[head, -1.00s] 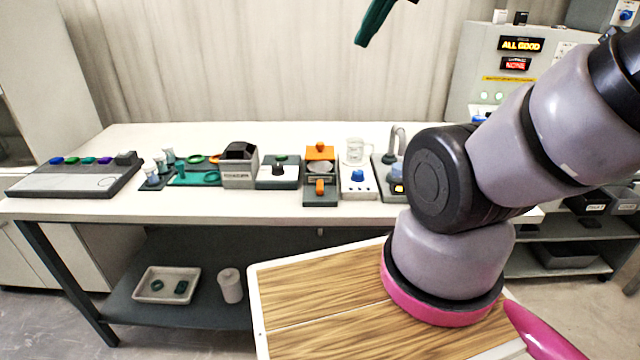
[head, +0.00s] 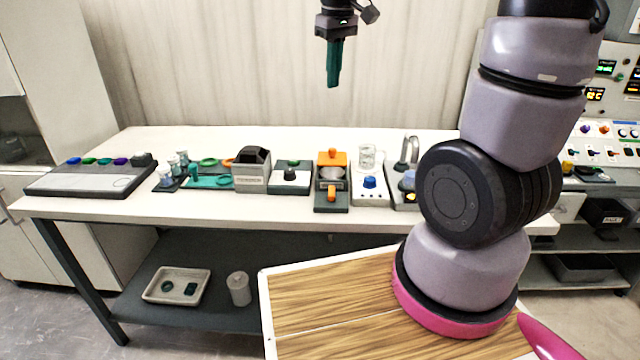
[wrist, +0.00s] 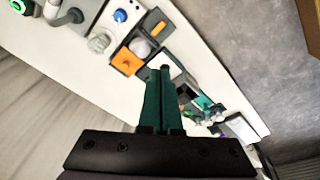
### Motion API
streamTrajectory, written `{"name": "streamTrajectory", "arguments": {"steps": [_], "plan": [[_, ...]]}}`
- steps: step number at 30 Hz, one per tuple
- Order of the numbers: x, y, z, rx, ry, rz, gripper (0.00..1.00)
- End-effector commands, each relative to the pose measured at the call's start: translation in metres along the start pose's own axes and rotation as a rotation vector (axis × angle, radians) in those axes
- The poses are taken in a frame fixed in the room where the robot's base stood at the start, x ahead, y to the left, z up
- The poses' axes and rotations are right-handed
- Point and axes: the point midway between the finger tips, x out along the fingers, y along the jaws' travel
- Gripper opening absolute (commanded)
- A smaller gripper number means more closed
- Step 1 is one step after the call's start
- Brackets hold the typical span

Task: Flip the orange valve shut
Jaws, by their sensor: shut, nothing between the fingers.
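The orange valve (head: 331,194) is a small orange handle at the front of a dark grey unit (head: 318,206) on the bench. An orange block (head: 332,158) with a knob sits at the back of that unit, and a round grey part lies between them. In the wrist view the small orange handle (wrist: 159,28) and the orange block (wrist: 126,61) show beyond the fingertips. My gripper (head: 333,84) is shut and empty, with teal fingers pointing down, high above the bench and apart from the valve. The fingers also show in the wrist view (wrist: 160,72).
Left of the unit stand a black-knob unit (head: 291,176) and a grey box (head: 251,178). Right of it are a blue-knob unit (head: 370,186) with a glass beaker (head: 367,157), then a tap (head: 408,150). The bench strip behind them is clear.

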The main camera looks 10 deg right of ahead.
Motion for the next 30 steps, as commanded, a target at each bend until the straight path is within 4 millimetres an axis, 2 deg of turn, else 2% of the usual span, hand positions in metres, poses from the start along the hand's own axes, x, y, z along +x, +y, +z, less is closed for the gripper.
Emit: {"name": "streamTrajectory", "arguments": {"steps": [3,9,18,24,30], "plan": [[0.034,-0.007,-0.021,-0.143,-0.082,0.013,0.00],[0.093,-0.021,-0.050,-0.387,-0.212,0.029,0.00],[0.186,-0.048,-0.075,-0.730,-0.389,0.036,0.00],[0.223,-0.059,-0.079,-0.860,-0.455,0.034,0.00],[0.233,-0.062,-0.080,-0.897,-0.473,0.034,0.00]]}}
